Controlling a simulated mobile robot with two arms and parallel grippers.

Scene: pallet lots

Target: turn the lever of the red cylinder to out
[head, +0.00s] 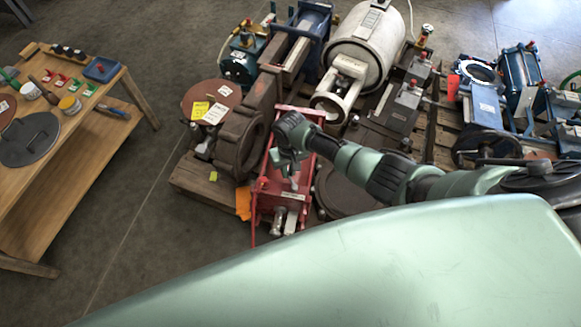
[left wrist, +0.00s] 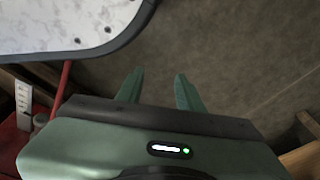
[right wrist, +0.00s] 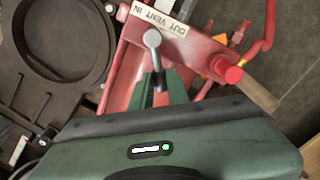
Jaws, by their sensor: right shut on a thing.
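The red cylinder (head: 268,196) is a red frame on the pallet in the middle of the head view. It also shows in the right wrist view (right wrist: 195,52). Its lever (right wrist: 152,40) has a grey round knob, which lies close to the middle of a pale label (right wrist: 162,20) with OUT, VENT and IN. I cannot tell exactly which word it points at. My right gripper (right wrist: 158,82) is shut on the lever below the knob; in the head view its fingers (head: 289,168) are above the red frame. My left gripper (left wrist: 157,88) is open and empty in the left wrist view.
A large white cylinder (head: 366,45) and a brown flange (head: 240,140) crowd the pallet behind and left of the red cylinder. A wooden table (head: 110,120) with parts stands at the left. The floor between table and pallet is clear. My green arm covers the foreground.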

